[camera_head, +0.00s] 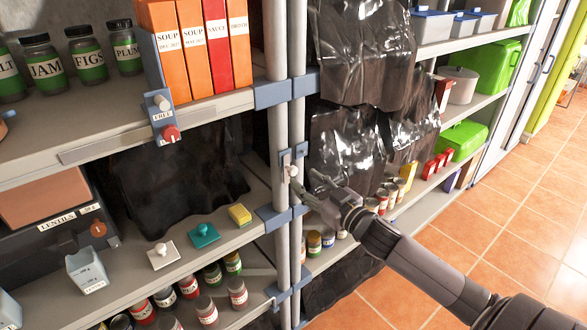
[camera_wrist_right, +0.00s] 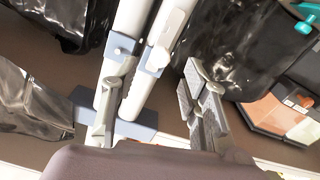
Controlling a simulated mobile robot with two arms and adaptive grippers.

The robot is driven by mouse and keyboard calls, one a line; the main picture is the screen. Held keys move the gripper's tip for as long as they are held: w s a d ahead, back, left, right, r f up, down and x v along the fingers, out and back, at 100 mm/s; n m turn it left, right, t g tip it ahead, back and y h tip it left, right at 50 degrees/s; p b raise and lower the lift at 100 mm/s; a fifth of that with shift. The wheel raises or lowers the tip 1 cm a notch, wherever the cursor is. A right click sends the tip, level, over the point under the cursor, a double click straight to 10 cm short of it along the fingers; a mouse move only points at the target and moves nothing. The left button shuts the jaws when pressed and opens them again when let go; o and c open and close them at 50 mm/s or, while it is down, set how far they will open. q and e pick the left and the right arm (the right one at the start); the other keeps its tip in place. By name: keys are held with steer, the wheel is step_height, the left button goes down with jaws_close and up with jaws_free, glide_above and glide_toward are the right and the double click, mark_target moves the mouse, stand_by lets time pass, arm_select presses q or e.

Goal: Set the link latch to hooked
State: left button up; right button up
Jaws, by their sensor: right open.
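The link latch (camera_head: 293,171) sits on two side-by-side shelf posts, with a small blue-grey plate on each. In the right wrist view, which is upside down, its pale lever (camera_wrist_right: 174,27) is attached to one plate and lies along that post, pointing downward in the room. A small peg (camera_wrist_right: 117,50) stands on the other plate (camera_wrist_right: 122,44); the lever is apart from it. My right gripper (camera_head: 311,186) is close to the latch, just below and right of it in the head view. Its fingers (camera_wrist_right: 151,95) are spread and empty, with the posts behind the gap. My left gripper is out of view.
Dark plastic sheets (camera_head: 350,150) hang on the right shelf near my right arm. A control box marked FREE (camera_head: 160,115) is on the left shelf edge. Tiled floor (camera_head: 500,190) is open at right.

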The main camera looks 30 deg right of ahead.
mark_target(295, 172)
steer(key=shift+w+a+p, duration=0.15)
steer(key=shift+w+p, duration=0.15)
steer(key=shift+w, duration=1.25)
steer(key=shift+w+a+p, duration=0.1)
steer(key=shift+w+p, duration=0.2)
steer(key=shift+w, duration=1.25)
steer(key=shift+c, duration=0.2)
steer(key=shift+s, duration=0.1)
jaws_close()
